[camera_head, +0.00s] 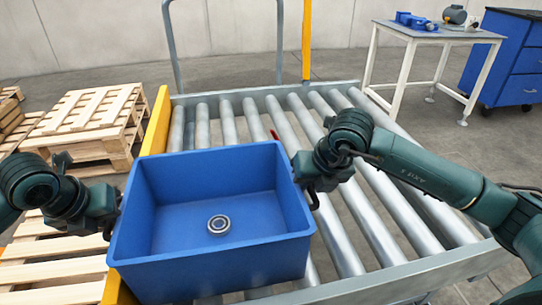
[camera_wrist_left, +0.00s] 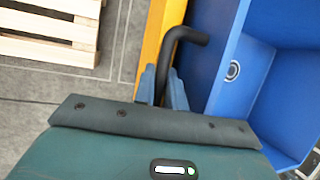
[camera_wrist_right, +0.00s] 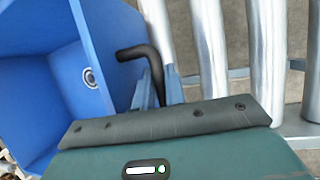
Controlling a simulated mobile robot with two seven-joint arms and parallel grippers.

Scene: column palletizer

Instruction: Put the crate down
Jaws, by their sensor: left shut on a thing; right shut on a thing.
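A blue open crate (camera_head: 165,262) is held between my two grippers, in front of me. Part of it overlaps the roller conveyor in the head view; whether it touches the rollers I cannot tell. A ring-shaped metal part (camera_head: 219,224) lies on its floor. My left gripper (camera_head: 111,222) is shut on the crate's left handle, a black bent bar that shows in the left wrist view (camera_wrist_left: 187,36). My right gripper (camera_head: 309,190) is shut on the right handle, which shows in the right wrist view (camera_wrist_right: 138,52).
The roller conveyor (camera_head: 345,225) has free rollers behind and right of the crate. A yellow rail (camera_head: 158,122) runs along its left side. Wooden pallets (camera_head: 88,118) stand at the left. A white table (camera_head: 436,32) with blue parts and a blue cabinet (camera_head: 505,62) stand back right.

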